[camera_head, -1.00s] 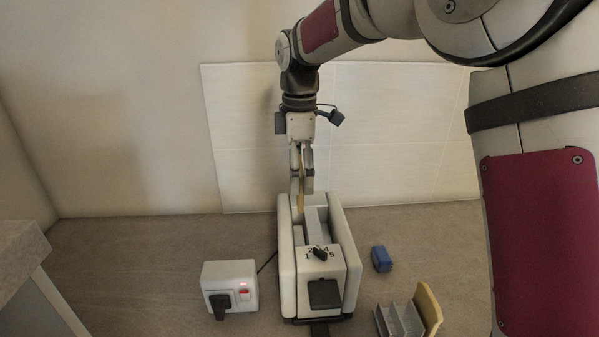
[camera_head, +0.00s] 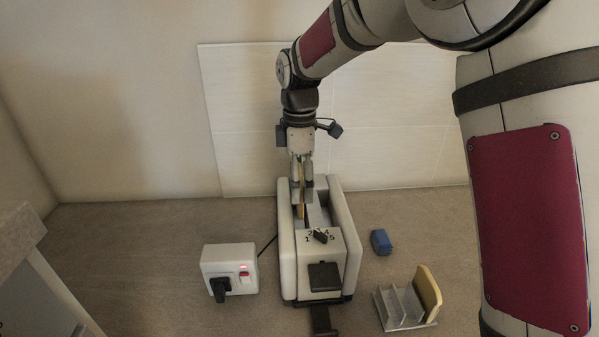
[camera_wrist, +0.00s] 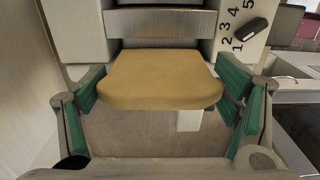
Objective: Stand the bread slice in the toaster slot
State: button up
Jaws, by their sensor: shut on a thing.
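The white toaster (camera_head: 288,255) stands on the counter with its numbered dial (camera_head: 319,236) and dark lever (camera_head: 323,276) at the near end. My gripper (camera_head: 302,190) is shut on the tan bread slice (camera_head: 301,208) and points down over the toaster's left slot. The slice is upright and edge-on in the head view, its lower edge at or in the slot opening; how deep it sits is hidden. In the wrist view the bread slice (camera_wrist: 160,80) lies between the green finger pads, with the toaster's metal top (camera_wrist: 160,22) beyond it.
A white socket box (camera_head: 230,268) with a black plug and red light stands left of the toaster, its cord running to it. A blue block (camera_head: 381,242) lies to the right. A grey rack (camera_head: 405,308) holding another bread slice (camera_head: 428,290) stands at front right.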

jog(key=shift+f, duration=1.85)
jog(key=o, duration=0.9)
jog(key=shift+o, duration=0.2)
notch_tip(320, 180, up, 20)
jog(key=shift+s, duration=0.1)
